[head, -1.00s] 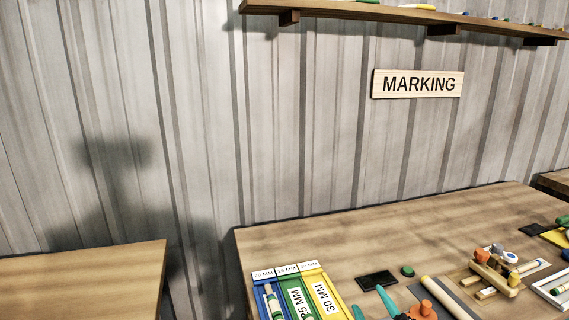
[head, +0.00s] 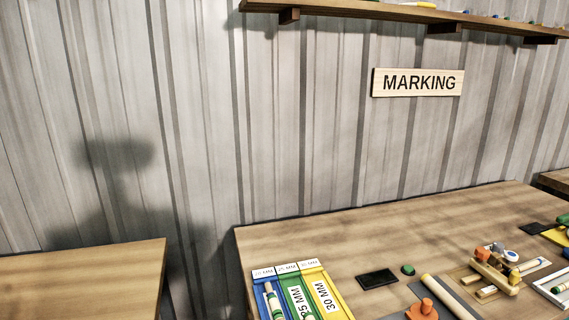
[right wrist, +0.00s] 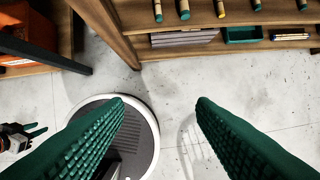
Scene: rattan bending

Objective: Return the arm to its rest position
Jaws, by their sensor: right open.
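My right gripper (right wrist: 160,105) shows in the right wrist view with its two green, ridged fingers wide apart. Nothing is between them but grey floor and the edge of my round base. It hangs above the floor, in front of the wooden shelf unit, touching nothing that I can see. It is out of the head view. A small dark gripper with teal fingers (right wrist: 33,131) at the left edge of the right wrist view seems to be my left one; it is too small to tell its state.
In the head view, the marking table (head: 330,235) bears a blue, green and yellow sorting tray (head: 338,310), a black pad (head: 376,279), an orange piece (head: 422,309) and a wooden fixture (head: 495,276). The shelf unit (right wrist: 133,45) and an orange bin (right wrist: 28,28) stand beyond the gripper.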

